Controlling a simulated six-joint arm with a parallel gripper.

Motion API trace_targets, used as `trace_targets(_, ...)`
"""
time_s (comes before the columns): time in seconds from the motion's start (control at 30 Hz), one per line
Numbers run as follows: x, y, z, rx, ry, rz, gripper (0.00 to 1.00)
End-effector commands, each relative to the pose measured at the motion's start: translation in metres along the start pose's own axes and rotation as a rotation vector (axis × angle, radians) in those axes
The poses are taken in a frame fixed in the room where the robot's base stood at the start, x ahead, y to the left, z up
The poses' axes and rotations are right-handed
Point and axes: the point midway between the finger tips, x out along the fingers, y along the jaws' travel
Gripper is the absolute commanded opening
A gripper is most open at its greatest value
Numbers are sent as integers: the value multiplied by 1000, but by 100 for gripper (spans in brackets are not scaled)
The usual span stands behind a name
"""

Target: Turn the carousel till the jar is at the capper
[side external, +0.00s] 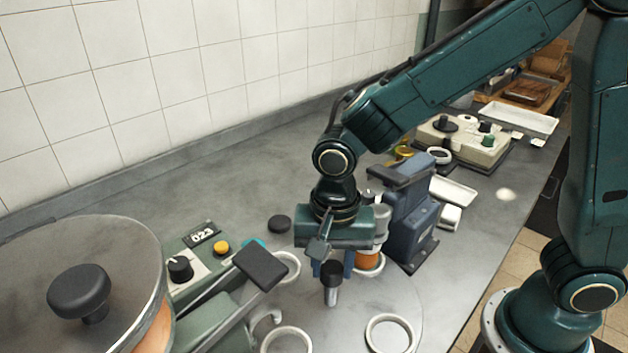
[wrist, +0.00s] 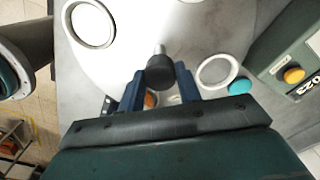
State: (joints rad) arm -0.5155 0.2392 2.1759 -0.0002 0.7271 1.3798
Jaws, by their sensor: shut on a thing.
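My gripper (side external: 334,264) is shut on a black knob (side external: 331,273) on a short metal post over the grey carousel disc (side external: 345,318). In the wrist view the knob (wrist: 160,71) sits between my two blue fingers (wrist: 160,84). The jar, orange below and pale above (side external: 369,260), stands in a ring just behind my gripper and is partly hidden by it. Only a bit of orange (wrist: 150,100) shows between the fingers in the wrist view. The blue-grey capper (side external: 411,222) stands right beside the jar; whether the jar is exactly under its head I cannot tell.
Empty white rings (side external: 389,334) sit around the disc. A green box (side external: 192,262) with a 023 display and yellow button stands left, near a dark flat paddle (side external: 261,268). A large round drum (side external: 80,285) fills the lower left. A black puck (side external: 279,224) lies on the bench.

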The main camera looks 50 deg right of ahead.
Motion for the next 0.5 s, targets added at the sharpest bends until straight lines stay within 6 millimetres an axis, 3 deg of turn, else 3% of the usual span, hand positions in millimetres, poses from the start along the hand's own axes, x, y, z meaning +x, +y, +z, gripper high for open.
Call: trace_targets(0.5, -2, -1, 0, 117, 1, -5, 0)
